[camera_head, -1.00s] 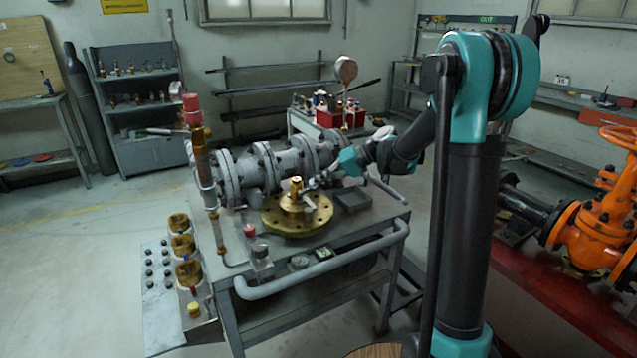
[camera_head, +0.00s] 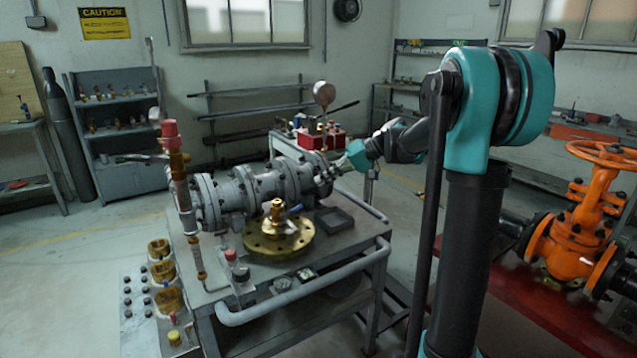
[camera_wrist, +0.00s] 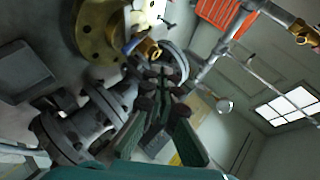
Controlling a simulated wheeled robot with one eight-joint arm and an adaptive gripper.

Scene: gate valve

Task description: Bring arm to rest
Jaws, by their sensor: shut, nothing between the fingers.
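My gripper (camera_wrist: 162,88) shows in the wrist view with its fingers together and nothing between them. In the head view my gripper (camera_head: 333,169) is small, at the right end of the grey flanged pipe (camera_head: 240,195), above the workbench; I cannot tell whether it touches the pipe. My teal and black arm reaches in from the right, bent at a high elbow. The brass flange (camera_head: 278,236) with its upright stem lies on the bench to the left of and below my gripper. It also shows at the top left of the wrist view (camera_wrist: 92,32).
The workbench has a curved front rail (camera_head: 300,290) and a dark square tray (camera_head: 333,220). A red-topped pipe (camera_head: 178,175) stands at its left. An orange valve (camera_head: 575,235) is on a red bench at the right. A red box (camera_head: 318,138) stands behind.

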